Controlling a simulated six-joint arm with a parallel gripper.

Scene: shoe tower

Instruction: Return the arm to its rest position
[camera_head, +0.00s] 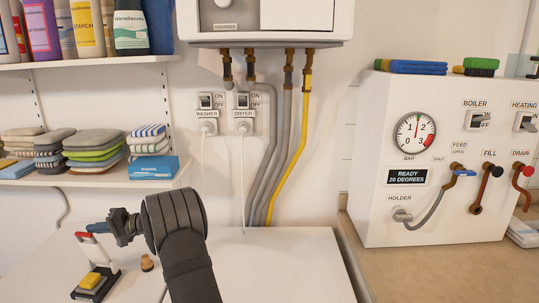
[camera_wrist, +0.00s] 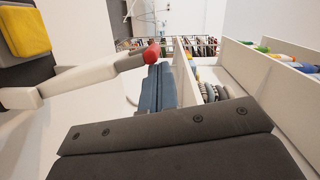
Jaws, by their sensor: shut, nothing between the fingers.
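My gripper (camera_head: 95,228) is at the left in the head view, stretched to the left from my dark wrist above a white worktop (camera_head: 270,265). Its blue-grey fingers also show in the wrist view (camera_wrist: 160,85), closed together with nothing seen between them. A white lever with a red tip (camera_head: 82,236) stands just below and beside the fingers; in the wrist view its red end (camera_wrist: 151,53) is close to them. I cannot tell whether they touch. My forearm hides part of the worktop.
A dark base with a yellow block (camera_head: 91,280) sits under the lever. A small brown knob-like object (camera_head: 147,263) stands between it and my arm. Shelves (camera_head: 95,178) with folded items are behind left. A white boiler panel (camera_head: 445,160) stands at right. The worktop right of my arm is clear.

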